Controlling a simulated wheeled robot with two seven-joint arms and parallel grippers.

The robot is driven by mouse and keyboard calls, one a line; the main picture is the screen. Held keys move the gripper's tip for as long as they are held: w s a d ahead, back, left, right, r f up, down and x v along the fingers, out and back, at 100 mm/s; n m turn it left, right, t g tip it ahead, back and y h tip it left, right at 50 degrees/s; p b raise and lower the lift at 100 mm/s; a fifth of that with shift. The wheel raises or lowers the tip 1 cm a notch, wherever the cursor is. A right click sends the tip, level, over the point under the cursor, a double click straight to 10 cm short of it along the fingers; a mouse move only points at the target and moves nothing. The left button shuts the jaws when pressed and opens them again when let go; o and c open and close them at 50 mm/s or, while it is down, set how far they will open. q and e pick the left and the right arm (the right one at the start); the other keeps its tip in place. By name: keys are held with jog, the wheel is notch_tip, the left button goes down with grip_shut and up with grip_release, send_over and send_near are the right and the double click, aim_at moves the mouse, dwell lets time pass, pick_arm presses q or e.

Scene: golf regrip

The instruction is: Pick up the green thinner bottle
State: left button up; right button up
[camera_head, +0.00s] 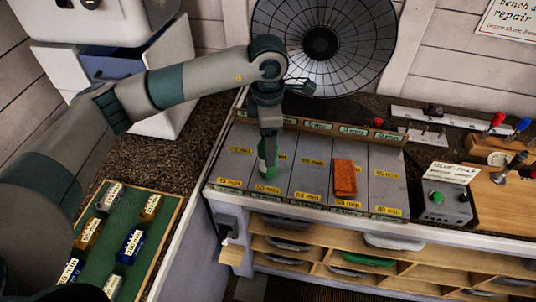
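The green thinner bottle (264,168) stands on the grey, yellow-labelled board (231,165) on the bench, in its left part. My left arm reaches in from the left, and its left gripper (269,145) points down at the bottle's upper part. The gripper hides part of the bottle. I see the fingers edge-on, so I cannot tell whether they are open around the bottle or shut on it. My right gripper is not in view.
An orange-red block (344,177) lies on the board to the right. A grey box with a green knob (443,204) stands beyond it. A green tray (118,241) with several small boxes is at lower left. A large dark round fan-like dish (350,40) is behind.

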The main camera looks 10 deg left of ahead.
pick_arm(q)
jog(key=c, duration=1.5)
jog(key=shift+r, duration=0.1)
jog(key=shift+w+r+b, duration=0.1)
jog(key=shift+r+b, duration=0.6)
jog(key=shift+b, duration=0.1)
notch_tip(320, 180, up, 2)
jog(key=shift+r+b, duration=0.1)
jog(key=shift+b, duration=0.7)
jog(key=s+d+r+b, duration=0.1)
jog(key=d+r+b, duration=0.4)
jog(key=d, duration=0.6)
jog(key=shift+d+r, duration=0.3)
jog(key=shift+r, duration=0.85)
jog(key=shift+s, duration=0.1)
